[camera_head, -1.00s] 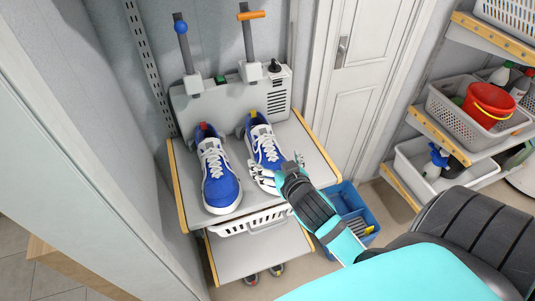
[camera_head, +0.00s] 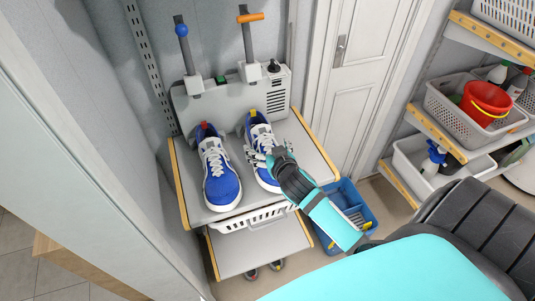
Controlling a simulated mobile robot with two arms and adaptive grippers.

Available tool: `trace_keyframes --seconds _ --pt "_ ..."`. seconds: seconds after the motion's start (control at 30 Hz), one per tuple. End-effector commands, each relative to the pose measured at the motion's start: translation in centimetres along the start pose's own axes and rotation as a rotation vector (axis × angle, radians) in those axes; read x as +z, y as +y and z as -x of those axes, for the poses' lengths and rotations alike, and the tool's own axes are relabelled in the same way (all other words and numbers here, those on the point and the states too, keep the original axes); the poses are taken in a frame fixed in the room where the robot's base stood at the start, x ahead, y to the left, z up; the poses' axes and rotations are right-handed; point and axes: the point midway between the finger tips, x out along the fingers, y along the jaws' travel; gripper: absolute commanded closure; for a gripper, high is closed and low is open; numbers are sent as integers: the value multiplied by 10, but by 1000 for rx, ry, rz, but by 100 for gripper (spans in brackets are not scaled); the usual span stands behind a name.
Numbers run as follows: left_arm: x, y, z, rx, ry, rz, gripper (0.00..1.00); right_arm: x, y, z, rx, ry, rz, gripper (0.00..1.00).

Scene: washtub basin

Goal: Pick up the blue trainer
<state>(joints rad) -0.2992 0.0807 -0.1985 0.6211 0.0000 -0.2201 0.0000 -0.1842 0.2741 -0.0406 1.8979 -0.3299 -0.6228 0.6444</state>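Two blue trainers with white laces and white soles stand side by side on a grey shelf (camera_head: 234,203). The left trainer (camera_head: 221,186) is in full view with nothing touching it. The right trainer (camera_head: 259,134) is partly covered by my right gripper (camera_head: 267,157). The gripper's pale fingers lie over and beside the middle of this trainer, and its dark wrist hides part of the toe side. I cannot tell whether the fingers press on it. The trainer rests on the shelf. My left gripper is out of view.
A grey unit with two upright posts (camera_head: 247,42) stands behind the trainers. A white basket (camera_head: 253,219) hangs under the shelf. A blue crate (camera_head: 327,240) is on the floor to the right. Shelves with baskets and a red bucket (camera_head: 488,98) stand far right.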

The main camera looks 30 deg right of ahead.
Motion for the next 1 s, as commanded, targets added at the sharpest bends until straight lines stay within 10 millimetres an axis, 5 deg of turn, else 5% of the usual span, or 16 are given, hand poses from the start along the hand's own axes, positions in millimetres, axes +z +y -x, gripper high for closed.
trace_keyframes --seconds 0.5,1.0 --pt "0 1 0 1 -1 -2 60 0 0 0 1 -1 0 75" --pt "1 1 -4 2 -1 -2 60 -17 0 7 0 6 0 76"
